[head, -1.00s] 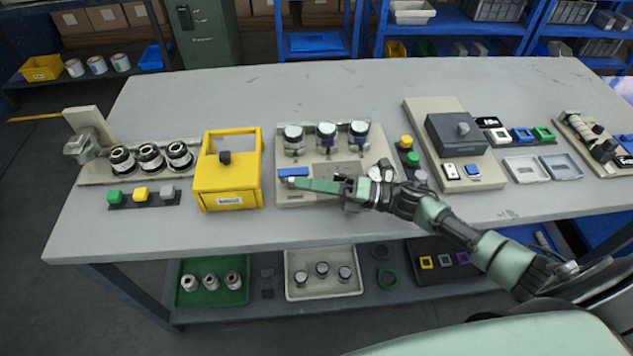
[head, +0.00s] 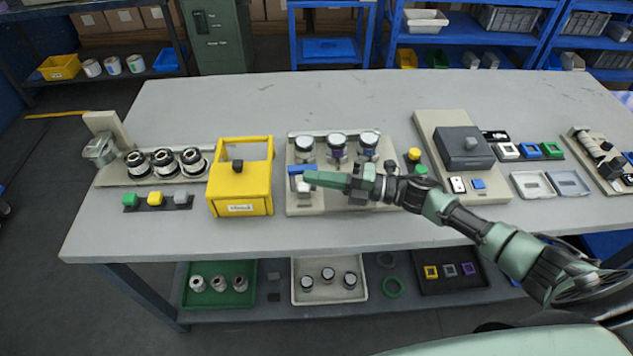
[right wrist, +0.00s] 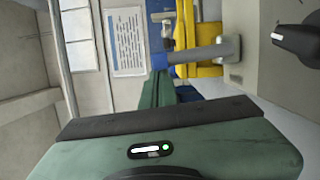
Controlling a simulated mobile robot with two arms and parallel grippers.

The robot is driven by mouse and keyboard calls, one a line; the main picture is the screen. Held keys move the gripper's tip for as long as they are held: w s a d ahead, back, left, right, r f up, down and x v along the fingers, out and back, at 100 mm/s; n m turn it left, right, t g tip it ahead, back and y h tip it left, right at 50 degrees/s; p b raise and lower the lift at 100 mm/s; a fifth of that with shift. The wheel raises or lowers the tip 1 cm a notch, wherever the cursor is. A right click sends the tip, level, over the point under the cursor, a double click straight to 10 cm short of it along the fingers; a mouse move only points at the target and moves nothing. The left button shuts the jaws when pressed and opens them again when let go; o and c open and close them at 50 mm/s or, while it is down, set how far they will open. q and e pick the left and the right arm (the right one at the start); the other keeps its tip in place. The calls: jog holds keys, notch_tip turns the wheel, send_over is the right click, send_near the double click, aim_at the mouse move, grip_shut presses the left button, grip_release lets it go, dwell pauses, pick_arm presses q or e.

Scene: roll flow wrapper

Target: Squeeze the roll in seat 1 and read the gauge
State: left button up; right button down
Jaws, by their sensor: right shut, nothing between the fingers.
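Three more black-and-white rolls (head: 164,160) sit on the left fixture. No seat numbers are legible. My right gripper (head: 308,178) is shut and empty, pointing left over the front of the middle fixture. No gauge reading is legible. My left gripper is not in view.
The back of the table (head: 260,100) is clear. The right wrist view shows a black knob (right wrist: 300,42).

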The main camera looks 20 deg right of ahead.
jog(key=shift+w+d+r+m+h+p, duration=0.15)
jog(key=shift+w+r+m+p, duration=0.05)
jog(key=shift+w+m, duration=0.4)
jog(key=shift+w+d+r+m+h+p, duration=0.2)
jog(key=shift+w+m, duration=0.25)
jog(key=shift+m, duration=0.15)
jog(key=shift+w+d+f+m+g, duration=0.15)
jog(key=shift+w+m+g, duration=0.15)
jog(key=shift+w+m, duration=0.5)
jog(key=shift+w+d+b, duration=0.15)
jog(key=shift+w+b, duration=0.15)
jog(key=shift+b, duration=0.15)
jog(key=shift+d, duration=0.1)
